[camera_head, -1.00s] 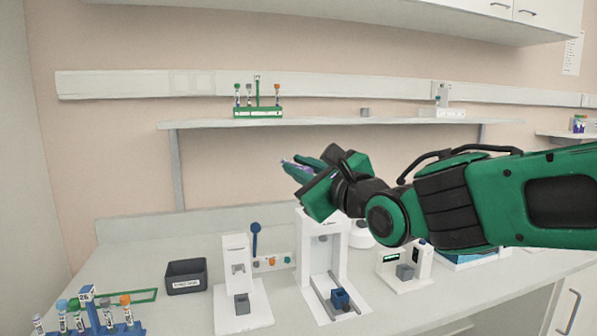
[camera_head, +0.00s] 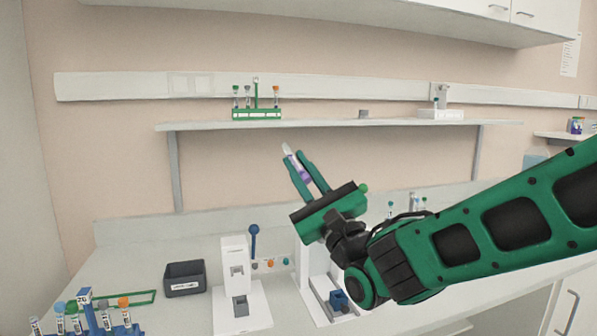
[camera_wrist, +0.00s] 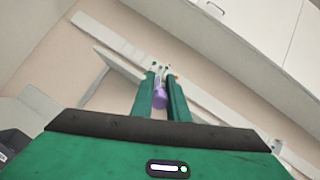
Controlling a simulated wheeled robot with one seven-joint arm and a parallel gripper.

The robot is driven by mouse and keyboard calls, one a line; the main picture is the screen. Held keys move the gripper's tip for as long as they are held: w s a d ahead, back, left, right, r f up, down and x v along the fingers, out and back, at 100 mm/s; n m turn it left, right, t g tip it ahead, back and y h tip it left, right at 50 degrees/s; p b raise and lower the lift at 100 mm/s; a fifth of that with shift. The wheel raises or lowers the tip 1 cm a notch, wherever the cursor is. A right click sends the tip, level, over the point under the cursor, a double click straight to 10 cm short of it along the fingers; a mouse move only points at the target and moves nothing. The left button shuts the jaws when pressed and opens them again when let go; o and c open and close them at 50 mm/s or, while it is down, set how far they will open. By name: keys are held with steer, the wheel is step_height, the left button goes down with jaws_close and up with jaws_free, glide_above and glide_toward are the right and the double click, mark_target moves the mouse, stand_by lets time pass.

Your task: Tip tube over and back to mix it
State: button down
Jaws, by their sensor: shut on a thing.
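My gripper (camera_head: 300,172) is raised above the bench, in front of the wall below the shelf, with its fingers pointing up and to the left. It is shut on a tube (camera_head: 289,152) with a purple cap (camera_head: 304,174). In the head view the tube is tilted, with its clear end up and the cap lower between the fingers. In the wrist view the purple cap (camera_wrist: 160,98) shows between the two green fingers. The liquid inside is too small to make out.
A blue rack (camera_head: 100,322) with several tubes stands at the front left, near a dark bin (camera_head: 185,278). White devices (camera_head: 240,290) stand on the bench below my gripper. A green rack (camera_head: 257,114) of tubes sits on the shelf (camera_head: 330,124).

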steer(key=shift+t, duration=0.4)
steer(key=shift+s+r+g, duration=0.1)
steer(key=shift+g, duration=0.2)
steer(key=shift+d+g+h, duration=0.1)
steer(key=shift+g+h, duration=0.2)
steer(key=shift+g, duration=0.3)
steer(key=shift+a+g+h, duration=0.25)
steer(key=shift+g+h, duration=0.45)
steer(key=shift+g, duration=0.6)
steer(key=g+h, duration=0.2)
steer(key=g, duration=0.2)
steer(key=shift+f, duration=0.2)
steer(key=g+h, duration=0.1)
steer(key=g, duration=0.1)
steer(key=g+h, duration=0.1)
steer(key=g, duration=0.1)
steer(key=shift+f+h, duration=0.2)
steer(key=shift+h, duration=0.1)
steer(key=shift+f+g+h, duration=0.15)
steer(key=shift+g+h, duration=1.05)
steer(key=shift+g, duration=0.8)
